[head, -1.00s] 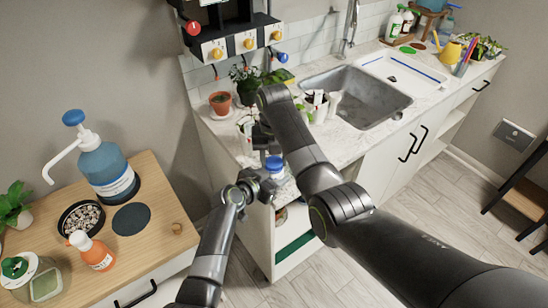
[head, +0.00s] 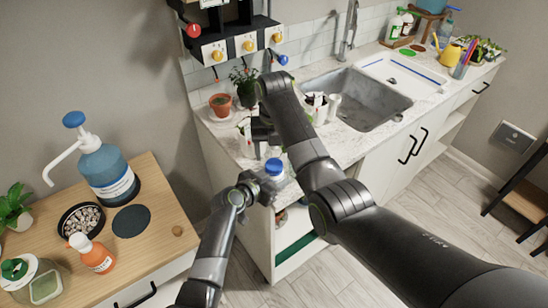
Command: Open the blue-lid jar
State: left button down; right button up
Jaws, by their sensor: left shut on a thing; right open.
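The blue-lid jar (head: 275,175) is at the front left corner of the sink counter, its blue lid (head: 274,166) on top and facing up. My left gripper (head: 266,186) is shut on the jar from the left, below the lid. The jar's lower part is partly hidden by this gripper. My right gripper (head: 265,147) is open just above and behind the lid, pointing down, with nothing seen between its fingers. I cannot tell its exact gap to the lid.
Potted plants (head: 220,104) and a white cup stand on the counter behind my grippers. The sink (head: 358,98) lies to the right.

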aim_at(274, 164)
jog(key=shift+r, duration=0.45)
jog(key=shift+c, duration=0.2)
jog(key=m, duration=0.4)
jog(key=shift+r+m, duration=0.25)
jog(key=shift+m, duration=0.15)
jog(key=m, duration=0.4)
jog(key=shift+r+m, duration=0.2)
jog(key=shift+m, duration=0.1)
jog(key=m, duration=0.4)
jog(key=shift+r+m, duration=0.2)
jog(key=shift+m, duration=0.2)
jog(key=m, duration=0.4)
jog(key=shift+r+m, duration=0.2)
jog(key=shift+m, duration=0.1)
jog(key=m, duration=0.4)
jog(key=shift+r+m, duration=0.25)
jog(key=shift+m, duration=0.05)
jog(key=m, duration=0.4)
jog(key=shift+r+m, duration=0.2)
jog(key=shift+m, duration=0.1)
jog(key=m, duration=0.4)
jog(key=shift+r+m, duration=0.2)
jog(key=shift+m, duration=0.1)
jog(key=m, duration=0.5)
jog(key=shift+r+m, duration=0.25)
jog(key=shift+m, duration=0.05)
jog(key=shift+f, duration=0.25)
notch_tip(274, 164, down, 8)
jog(key=shift+r, duration=0.2)
jog(key=shift+c, duration=0.3)
